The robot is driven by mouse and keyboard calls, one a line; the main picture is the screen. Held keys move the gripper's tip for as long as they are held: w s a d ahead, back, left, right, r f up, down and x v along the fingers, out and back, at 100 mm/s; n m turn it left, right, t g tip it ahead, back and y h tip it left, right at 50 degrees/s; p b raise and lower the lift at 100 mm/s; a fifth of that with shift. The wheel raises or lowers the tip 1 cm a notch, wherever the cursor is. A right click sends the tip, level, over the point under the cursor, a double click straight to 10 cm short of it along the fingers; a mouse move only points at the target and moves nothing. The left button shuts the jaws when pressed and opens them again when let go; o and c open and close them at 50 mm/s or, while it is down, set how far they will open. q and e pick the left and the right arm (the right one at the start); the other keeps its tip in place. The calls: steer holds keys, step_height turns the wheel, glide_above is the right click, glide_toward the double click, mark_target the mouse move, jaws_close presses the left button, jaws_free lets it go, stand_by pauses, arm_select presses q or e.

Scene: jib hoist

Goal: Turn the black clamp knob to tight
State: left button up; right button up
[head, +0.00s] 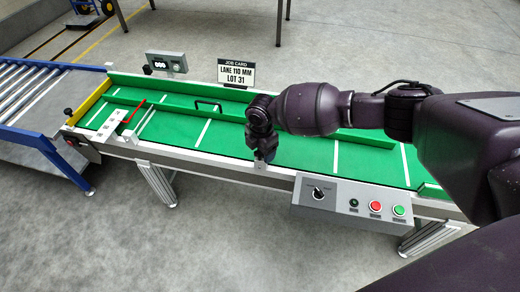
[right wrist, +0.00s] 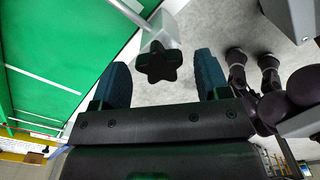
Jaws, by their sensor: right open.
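The black clamp knob (right wrist: 160,63) is star-shaped and shows in the right wrist view, in front of a pale block at the side of the green conveyor bed. My right gripper (right wrist: 160,75) is open, with one blue-grey finger on each side of the knob. Small gaps show between the knob and both fingers. In the head view my right gripper (head: 262,157) points down at the conveyor's near rail, and the knob is hidden there behind it. My left gripper is not recognisable in either view.
A grey control box (head: 352,203) with a selector and buttons sits on the near rail, right of my gripper. A job card (head: 236,73) and a counter box (head: 166,64) stand behind the green conveyor (head: 225,145). A roller conveyor (head: 30,90) adjoins at left.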

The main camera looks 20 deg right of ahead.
steer(key=shift+f, duration=0.2)
steer(key=shift+c, duration=0.4)
steer(key=c, duration=0.8)
steer(key=shift+c, duration=0.2)
